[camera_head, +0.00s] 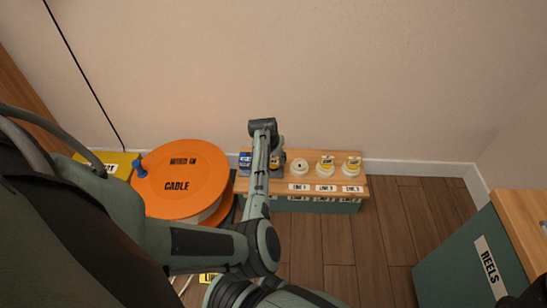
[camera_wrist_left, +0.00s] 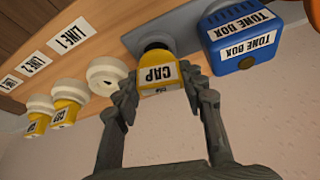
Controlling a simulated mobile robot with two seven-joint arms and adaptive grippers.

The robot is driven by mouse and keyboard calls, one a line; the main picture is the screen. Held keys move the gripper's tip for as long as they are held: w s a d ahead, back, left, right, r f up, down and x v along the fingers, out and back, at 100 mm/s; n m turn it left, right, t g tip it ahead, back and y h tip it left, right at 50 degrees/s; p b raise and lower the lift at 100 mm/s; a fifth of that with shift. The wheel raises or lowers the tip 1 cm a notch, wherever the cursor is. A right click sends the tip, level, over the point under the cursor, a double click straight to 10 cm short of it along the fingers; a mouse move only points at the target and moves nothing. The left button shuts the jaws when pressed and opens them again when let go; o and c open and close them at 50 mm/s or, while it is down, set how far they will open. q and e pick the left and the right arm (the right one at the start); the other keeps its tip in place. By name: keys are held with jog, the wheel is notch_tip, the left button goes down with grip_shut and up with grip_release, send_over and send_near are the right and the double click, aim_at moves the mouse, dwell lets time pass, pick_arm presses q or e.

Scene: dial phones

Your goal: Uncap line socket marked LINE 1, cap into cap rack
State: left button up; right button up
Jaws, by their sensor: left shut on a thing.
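The LINE 1 socket (camera_head: 299,167) is a bare white round socket with a dark hole, on the wooden bench top. It also shows uncapped in the left wrist view (camera_wrist_left: 105,76). My left gripper (camera_wrist_left: 162,92) is shut on a yellow cap (camera_wrist_left: 158,74) labelled CAP. The cap is at a grey plate (camera_wrist_left: 178,34), seemingly the cap rack, between LINE 1 and the blue tone box (camera_wrist_left: 252,38). I cannot tell whether the cap is seated there. In the head view my arm hides most of the cap and plate. My right gripper is not in view.
LINE 2 (camera_head: 325,167) and LINE 3 (camera_head: 351,168) sockets carry yellow caps. A large orange cable reel (camera_head: 180,180) stands left of the bench. A green REELS cabinet (camera_head: 475,255) is at right. Wooden floor (camera_head: 400,225) is open between. The wall is close behind.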

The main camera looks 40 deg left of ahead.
pick_arm(q)
jog(key=shift+f+b, duration=0.3)
jog(key=shift+f, duration=0.4)
jog(key=o, duration=0.9)
jog(key=shift+c, duration=1.3)
